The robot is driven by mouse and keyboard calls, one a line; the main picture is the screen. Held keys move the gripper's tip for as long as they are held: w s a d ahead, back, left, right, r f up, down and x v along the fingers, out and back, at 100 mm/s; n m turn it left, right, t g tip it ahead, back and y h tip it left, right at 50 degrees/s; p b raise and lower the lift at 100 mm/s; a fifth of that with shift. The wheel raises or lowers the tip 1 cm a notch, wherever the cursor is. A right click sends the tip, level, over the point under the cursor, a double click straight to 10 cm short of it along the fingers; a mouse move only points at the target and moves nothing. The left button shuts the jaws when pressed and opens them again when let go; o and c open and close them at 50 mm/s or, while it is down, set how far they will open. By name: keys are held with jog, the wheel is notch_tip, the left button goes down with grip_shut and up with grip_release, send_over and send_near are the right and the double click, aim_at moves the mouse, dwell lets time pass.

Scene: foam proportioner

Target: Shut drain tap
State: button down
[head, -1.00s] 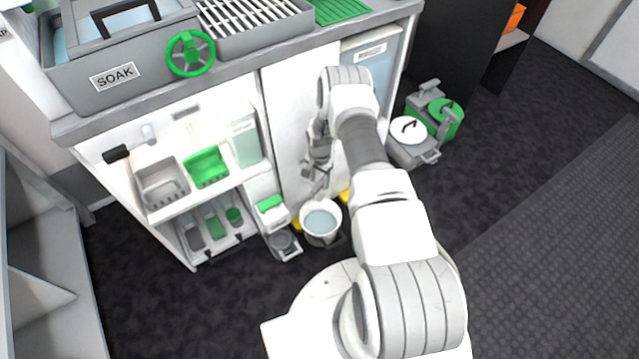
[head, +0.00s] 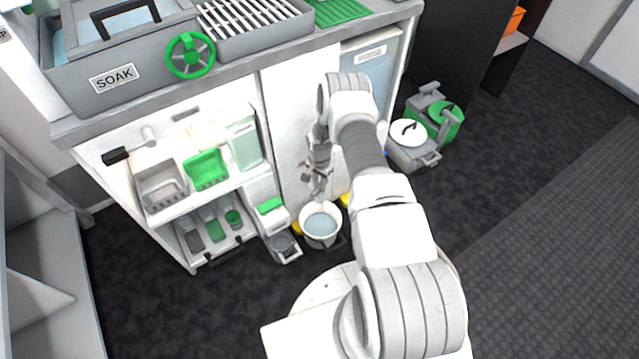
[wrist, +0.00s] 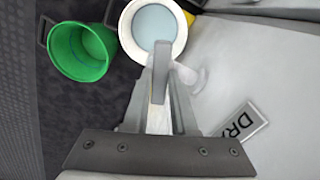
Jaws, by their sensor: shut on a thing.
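The drain tap shows in the wrist view as an upright grey lever (wrist: 159,72) with a pale, partly blurred body (wrist: 189,76) beside it on the white cabinet front. My gripper (wrist: 160,100) is shut on this lever, which stands between the fingertips. A label starting "DRA" (wrist: 241,127) is on the panel to the right of the tap. In the head view my gripper (head: 318,182) is low against the cabinet front, above a white bucket; the tap there is too small and covered to make out.
The white bucket (head: 320,237) of pale blue water stands on the floor below my gripper. A green bucket (wrist: 80,52) shows beside it in the wrist view. Shelves with a green basket (head: 206,168) are to the left; a mop bucket (head: 409,150) is to the right.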

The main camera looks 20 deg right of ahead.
jog(key=shift+f+m+b, duration=0.2)
jog(key=shift+m+b, duration=0.8)
jog(key=shift+m, duration=0.2)
jog(key=shift+r+m+b, duration=0.2)
jog(key=shift+m+b, duration=0.3)
jog(key=shift+m, duration=0.6)
jog(key=c, duration=0.7)
grip_release()
notch_tip(320, 180, up, 17)
jog(key=p, duration=0.5)
jog(key=shift+r, duration=0.2)
